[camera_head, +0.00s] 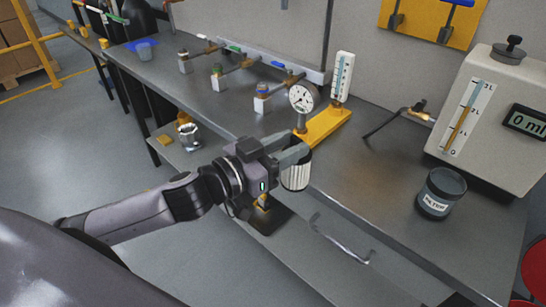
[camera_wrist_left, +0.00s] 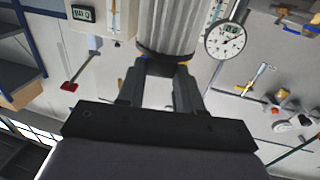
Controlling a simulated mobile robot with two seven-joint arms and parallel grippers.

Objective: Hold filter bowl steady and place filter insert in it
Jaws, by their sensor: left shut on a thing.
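My left gripper (camera_head: 291,157) is shut on a pale ribbed cylinder that looks like the filter insert (camera_head: 296,178), held upright in front of the bench edge. In the left wrist view the fingers (camera_wrist_left: 160,74) close on the dark end of the insert (camera_wrist_left: 165,30). My right gripper is not in view.
A dark labelled jar (camera_head: 441,193) stands on the bench at right, before a tester with a display (camera_head: 500,110). A yellow bracket (camera_head: 325,127) with a round gauge (camera_head: 302,97) is just behind the insert. Valve blocks (camera_head: 217,83) line the back. A drawer handle (camera_head: 340,240) sticks out.

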